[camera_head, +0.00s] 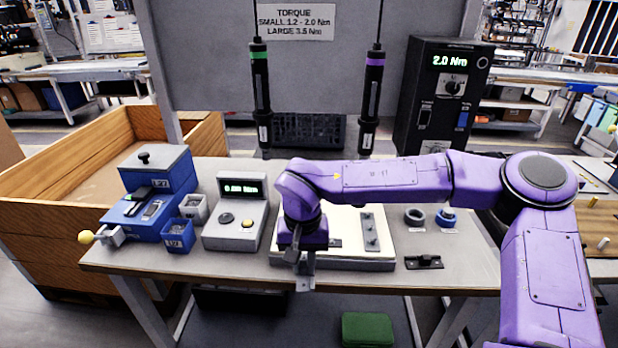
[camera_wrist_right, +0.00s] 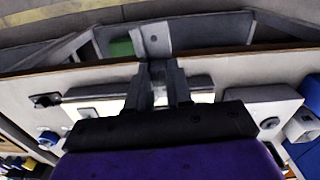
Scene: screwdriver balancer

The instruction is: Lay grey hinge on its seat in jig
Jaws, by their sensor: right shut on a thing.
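My right gripper (camera_head: 302,258) points down at the front edge of the jig, shut on the grey hinge (camera_head: 306,283). In the right wrist view the fingers (camera_wrist_right: 159,78) pinch the hinge, whose pale plate with a hole (camera_wrist_right: 152,40) sticks out beyond the fingertips. The hinge hangs at the bench's front edge and is not on the jig. The jig (camera_head: 382,265) is a cream-topped block with a grey base; my arm hides its left and back parts. A grey plate with several round marks (camera_head: 371,232) lies on its right side. The left gripper is not in view.
A torque tester (camera_head: 235,222) and blue bins (camera_head: 178,235) stand left of the jig. Right of it are a dark bracket (camera_head: 424,262), a dark ring (camera_head: 414,216) and a blue ring (camera_head: 446,217). Green-banded (camera_head: 261,85) and purple-banded (camera_head: 371,90) screwdrivers hang above.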

